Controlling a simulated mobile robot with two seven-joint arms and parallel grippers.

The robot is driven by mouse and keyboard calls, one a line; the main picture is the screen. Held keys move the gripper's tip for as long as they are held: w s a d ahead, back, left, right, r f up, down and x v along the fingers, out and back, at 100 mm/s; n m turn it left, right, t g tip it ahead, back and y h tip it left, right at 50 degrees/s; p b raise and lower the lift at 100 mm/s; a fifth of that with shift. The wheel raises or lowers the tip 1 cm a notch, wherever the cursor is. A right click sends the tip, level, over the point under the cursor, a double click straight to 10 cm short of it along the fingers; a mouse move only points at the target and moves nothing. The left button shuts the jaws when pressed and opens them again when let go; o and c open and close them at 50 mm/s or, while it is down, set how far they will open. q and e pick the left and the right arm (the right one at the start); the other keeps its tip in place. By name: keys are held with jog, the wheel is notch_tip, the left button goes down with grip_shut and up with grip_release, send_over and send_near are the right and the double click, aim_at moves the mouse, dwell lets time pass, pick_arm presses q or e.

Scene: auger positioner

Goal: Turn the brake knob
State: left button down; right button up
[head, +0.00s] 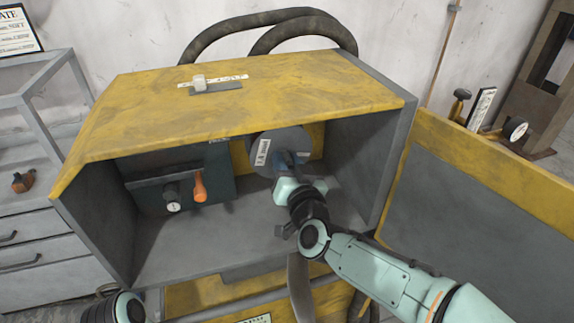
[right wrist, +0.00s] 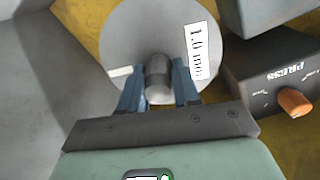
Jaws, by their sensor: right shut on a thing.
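The grey cylindrical knob (right wrist: 158,80) sticks out from the centre of a round grey disc (right wrist: 150,28) labelled "1.0 mm". I take it to be the brake knob. The disc is also in the head view (head: 264,152), inside the open yellow and grey cabinet, at the back. My right gripper (right wrist: 159,72) has its blue fingers on either side of the knob, shut on it. In the head view, my right gripper (head: 286,160) reaches into the cabinet and hides the knob. My left gripper is out of view.
Left of the disc is a dark unit with an orange handle (head: 200,187) and a dial (head: 173,206); an orange knob (right wrist: 294,102) marked "PRESS" shows in the wrist view. The cabinet door (head: 480,200) stands open at right. The cabinet's side wall is close to my right arm.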

jog(key=shift+m+b, duration=0.3)
jog(key=shift+m, duration=0.8)
jog(key=o, duration=1.1)
jog(key=shift+c, duration=0.2)
jog(key=v, duration=1.3)
jog(key=shift+s+p, duration=0.15)
jog(key=shift+p, duration=0.3)
jog(key=shift+d+r, duration=0.1)
jog(key=shift+d, duration=0.05)
